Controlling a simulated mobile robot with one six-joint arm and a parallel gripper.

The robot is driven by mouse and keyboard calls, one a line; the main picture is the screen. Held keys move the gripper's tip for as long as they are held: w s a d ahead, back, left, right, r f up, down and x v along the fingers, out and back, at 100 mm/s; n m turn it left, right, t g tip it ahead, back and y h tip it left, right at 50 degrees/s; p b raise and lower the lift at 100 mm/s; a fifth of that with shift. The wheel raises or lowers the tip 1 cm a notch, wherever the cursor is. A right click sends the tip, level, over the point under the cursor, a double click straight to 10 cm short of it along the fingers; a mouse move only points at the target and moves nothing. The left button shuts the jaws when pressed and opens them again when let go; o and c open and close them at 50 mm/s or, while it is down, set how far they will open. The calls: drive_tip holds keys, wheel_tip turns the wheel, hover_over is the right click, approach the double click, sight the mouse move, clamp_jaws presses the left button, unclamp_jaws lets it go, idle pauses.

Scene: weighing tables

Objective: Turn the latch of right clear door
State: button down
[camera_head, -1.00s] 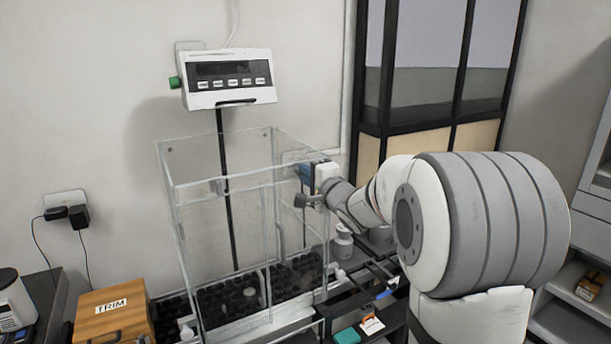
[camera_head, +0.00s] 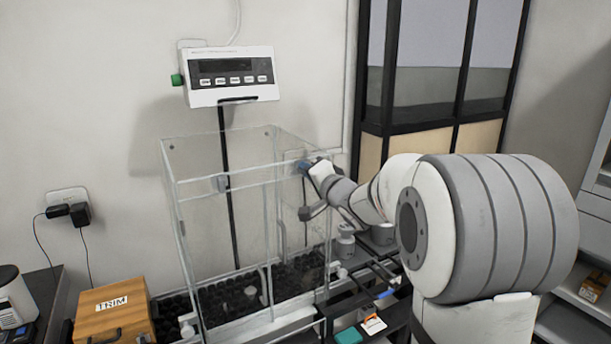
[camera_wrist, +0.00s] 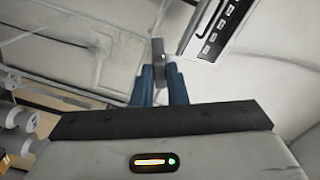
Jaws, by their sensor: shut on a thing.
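The clear-walled enclosure (camera_head: 222,183) stands on the bench, with glassy panels and thin pale edges. My gripper (camera_head: 305,168) is at its upper right edge, by the right clear door. In the wrist view the two blue fingers (camera_wrist: 163,85) are closed on a small grey upright piece, the latch (camera_wrist: 158,56). The latch's lower part is hidden between the fingers. In the head view the latch is hidden by my gripper.
A white display unit (camera_head: 232,92) hangs on a black post behind the enclosure. A dark shelf with a teal item (camera_head: 349,336) and small jars (camera_head: 345,242) lie near my arm, at right.

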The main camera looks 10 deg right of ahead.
drive_tip(key=shift+r+n+b, duration=0.15)
drive_tip(key=shift+n+b, duration=1.1)
drive_tip(key=shift+n, duration=1.9)
drive_tip(key=shift+r+n+b, duration=0.1)
drive_tip(key=shift+n+b, duration=1.1)
drive_tip(key=shift+n, duration=1.95)
drive_tip(key=shift+r, duration=0.1)
drive_tip(key=c, duration=1.7)
unclamp_jaws()
drive_tip(key=shift+o, duration=1.3)
drive_tip(key=shift+f, duration=0.25)
drive_tip(key=v, duration=0.7)
drive_tip(key=shift+s+d+b, duration=0.2)
drive_tip(key=shift+s+b, duration=0.1)
drive_tip(key=shift+s, duration=0.05)
